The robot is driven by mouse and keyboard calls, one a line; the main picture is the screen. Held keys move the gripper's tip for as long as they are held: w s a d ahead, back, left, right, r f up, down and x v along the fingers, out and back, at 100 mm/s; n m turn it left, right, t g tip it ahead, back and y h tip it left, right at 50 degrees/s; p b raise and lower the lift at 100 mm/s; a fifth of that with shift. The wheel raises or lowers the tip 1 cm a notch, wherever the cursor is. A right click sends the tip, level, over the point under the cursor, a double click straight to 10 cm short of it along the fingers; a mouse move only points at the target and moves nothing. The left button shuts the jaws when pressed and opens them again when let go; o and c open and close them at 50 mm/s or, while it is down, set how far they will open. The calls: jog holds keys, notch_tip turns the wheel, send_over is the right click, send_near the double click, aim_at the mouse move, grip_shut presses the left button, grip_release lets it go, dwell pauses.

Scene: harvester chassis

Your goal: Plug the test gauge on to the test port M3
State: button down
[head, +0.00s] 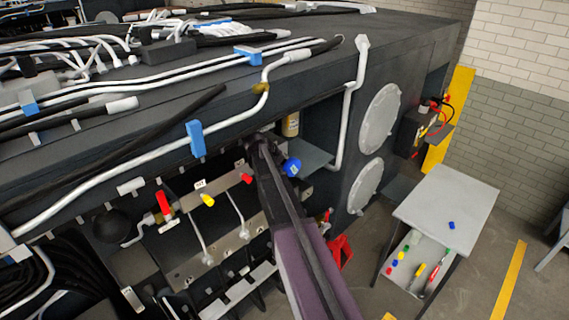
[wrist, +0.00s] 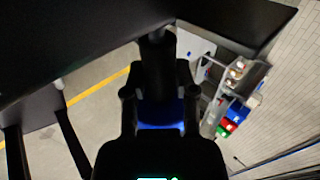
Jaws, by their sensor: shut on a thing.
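The test gauge, a round blue-faced piece (head: 292,166), shows at the right edge of my arm in the head view. In the wrist view its blue part (wrist: 160,127) is between the fingers of my gripper (wrist: 160,98), which is shut on it. A dark upright cylindrical part stands just beyond the fingertips; I cannot tell whether it touches the gauge. In the head view a metal port panel (head: 190,268) carries a yellow cap (head: 208,200) and a red cap (head: 247,178) left of my arm. I cannot make out port M3; my arm hides part of the panel.
The dark chassis beam (head: 330,70) with white hoses overhangs the panel. A red-handled valve (head: 164,206) is at the left.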

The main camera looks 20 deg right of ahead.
jog(key=shift+w+a, duration=0.15)
jog(key=shift+w, duration=0.3)
jog(key=shift+c, duration=1.6)
grip_release()
jog(key=shift+s, duration=0.1)
